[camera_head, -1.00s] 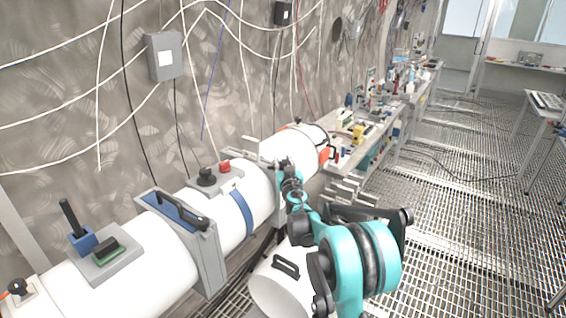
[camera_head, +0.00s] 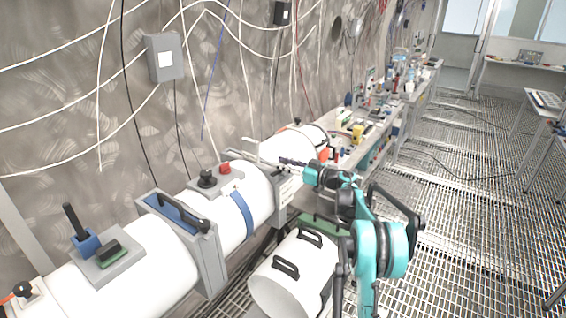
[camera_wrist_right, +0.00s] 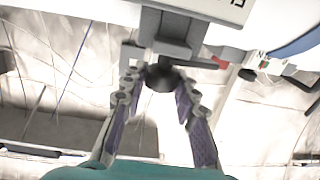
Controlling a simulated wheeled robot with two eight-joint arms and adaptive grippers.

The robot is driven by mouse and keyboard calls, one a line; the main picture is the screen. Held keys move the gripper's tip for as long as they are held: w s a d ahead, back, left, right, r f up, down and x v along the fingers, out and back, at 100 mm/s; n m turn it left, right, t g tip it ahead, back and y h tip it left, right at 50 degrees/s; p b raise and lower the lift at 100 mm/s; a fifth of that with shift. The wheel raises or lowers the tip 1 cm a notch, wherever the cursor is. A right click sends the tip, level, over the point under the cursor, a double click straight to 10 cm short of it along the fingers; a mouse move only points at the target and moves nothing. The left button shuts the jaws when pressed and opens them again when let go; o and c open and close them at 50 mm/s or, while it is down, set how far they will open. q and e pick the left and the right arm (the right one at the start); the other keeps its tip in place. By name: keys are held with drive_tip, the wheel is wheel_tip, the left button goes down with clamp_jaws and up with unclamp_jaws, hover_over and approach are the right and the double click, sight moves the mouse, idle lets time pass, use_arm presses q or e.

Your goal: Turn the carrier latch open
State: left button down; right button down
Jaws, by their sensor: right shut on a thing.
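A black rounded knob (camera_wrist_right: 160,78), apparently the carrier latch, sits below a grey block (camera_wrist_right: 176,32) in the right wrist view. My right gripper (camera_wrist_right: 160,92) has a finger on either side of it and is shut on it. In the head view my right gripper (camera_head: 296,163) is beside the grey collar (camera_head: 286,193) on the long white tube (camera_head: 258,190). The knob cannot be made out there; the gripper and arm crowd that spot. My left gripper is not in view.
A white cylinder (camera_head: 283,291) with black handles stands in front of the tube, close to my right arm. A blue-topped clamp (camera_head: 175,211) and a box with red and black knobs (camera_head: 213,180) sit on the tube. A cluttered bench (camera_head: 372,125) runs behind.

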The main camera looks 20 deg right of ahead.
drive_tip(key=shift+n+g+y+p, duration=0.45)
drive_tip(key=shift+n+g+y, duration=0.7)
drive_tip(key=shift+y, duration=0.35)
drive_tip(key=c, duration=1.1)
unclamp_jaws()
drive_tip(key=shift+c, duration=0.2)
drive_tip(key=v, duration=1.2)
drive_tip(key=shift+w+d, duration=0.1)
drive_tip(key=shift+w, duration=0.05)
